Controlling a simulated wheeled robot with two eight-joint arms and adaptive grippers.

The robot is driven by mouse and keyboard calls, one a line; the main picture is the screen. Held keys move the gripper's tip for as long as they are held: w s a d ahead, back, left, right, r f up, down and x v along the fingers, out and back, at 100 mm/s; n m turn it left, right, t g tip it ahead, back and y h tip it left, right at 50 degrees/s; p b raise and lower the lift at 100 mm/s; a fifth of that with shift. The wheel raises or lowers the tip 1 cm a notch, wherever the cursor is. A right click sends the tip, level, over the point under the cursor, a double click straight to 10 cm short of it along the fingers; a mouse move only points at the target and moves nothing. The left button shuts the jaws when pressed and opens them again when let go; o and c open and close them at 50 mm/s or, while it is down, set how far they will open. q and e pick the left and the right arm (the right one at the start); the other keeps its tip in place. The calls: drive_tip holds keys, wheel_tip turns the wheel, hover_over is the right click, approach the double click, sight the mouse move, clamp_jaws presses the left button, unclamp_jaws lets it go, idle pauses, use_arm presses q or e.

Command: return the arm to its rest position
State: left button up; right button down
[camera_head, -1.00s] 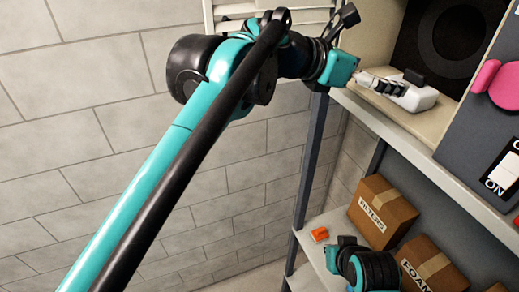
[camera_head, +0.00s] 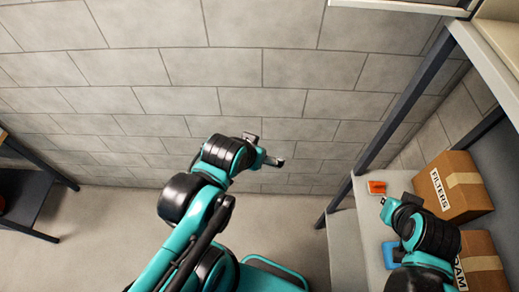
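My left arm comes up from the bottom of the head view. It is folded, and its gripper (camera_head: 274,158) points right in front of the block wall, clear of the shelves. No object shows in it; its fingers are too small to tell open from shut. My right gripper (camera_head: 388,204) is over the lower shelf at the right, near a small orange object (camera_head: 376,188) and left of the FILTERS box (camera_head: 452,187). Its fingers are also too small to judge, and no held object is visible.
The lower shelf (camera_head: 345,240) also bears a blue object (camera_head: 391,254) and another carton (camera_head: 481,262), partly hidden by my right arm. A dark shelf post (camera_head: 405,100) stands between my arms. A dark rack (camera_head: 30,205) is at far left. The floor (camera_head: 110,235) between is clear.

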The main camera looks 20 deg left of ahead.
drive_tip(key=shift+a, duration=0.1)
wheel_tip(320, 180, down, 34)
drive_tip(key=b, duration=3.4)
